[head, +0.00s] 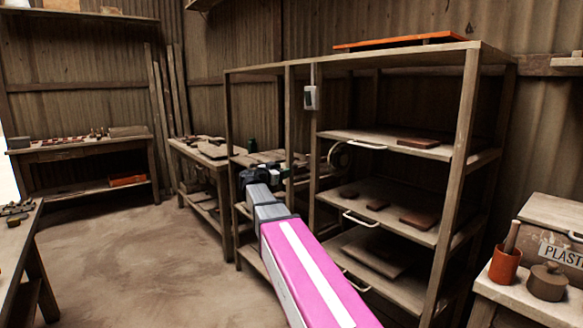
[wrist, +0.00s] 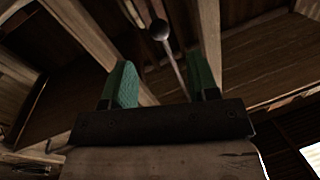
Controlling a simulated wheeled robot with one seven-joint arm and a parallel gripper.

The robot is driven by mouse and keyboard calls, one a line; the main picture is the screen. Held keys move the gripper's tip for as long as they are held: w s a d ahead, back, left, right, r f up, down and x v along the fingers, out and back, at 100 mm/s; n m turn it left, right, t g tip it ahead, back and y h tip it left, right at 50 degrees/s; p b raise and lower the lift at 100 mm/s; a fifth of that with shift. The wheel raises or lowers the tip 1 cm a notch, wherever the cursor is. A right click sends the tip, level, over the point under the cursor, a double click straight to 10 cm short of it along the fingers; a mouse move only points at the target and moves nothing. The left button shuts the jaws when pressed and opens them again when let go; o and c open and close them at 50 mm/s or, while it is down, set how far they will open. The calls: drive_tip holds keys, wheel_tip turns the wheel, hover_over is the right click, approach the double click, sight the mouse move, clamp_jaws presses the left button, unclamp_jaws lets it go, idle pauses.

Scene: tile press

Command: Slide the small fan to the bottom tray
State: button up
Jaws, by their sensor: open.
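A round, pale, disc-like thing (head: 340,156), which may be the small fan, is beside the left end of the top tray (head: 370,138) in the head view. It is partly hidden by a rack post. The bottom tray (head: 405,288) is low in the rack, with a white handle at its front left and a flat slab on it. My gripper (head: 286,172) is in front of the rack's left bay, left of the round thing and apart from it. In the wrist view my gripper (wrist: 164,82) is open, with green pads and nothing held. No fan can be made out there.
The middle tray (head: 385,228) holds several brown tiles. Rack posts (head: 288,130) stand close to my gripper. A thin rod with a ball end (wrist: 160,30) shows beyond the fingers. A side bench (head: 205,158) stands left of the rack. The floor at left is clear.

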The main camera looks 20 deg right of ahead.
sight(293, 167)
drive_tip(key=x, duration=0.9)
clamp_jaws()
wheel_tip(293, 167, down, 27)
drive_tip(key=shift+r, duration=0.2)
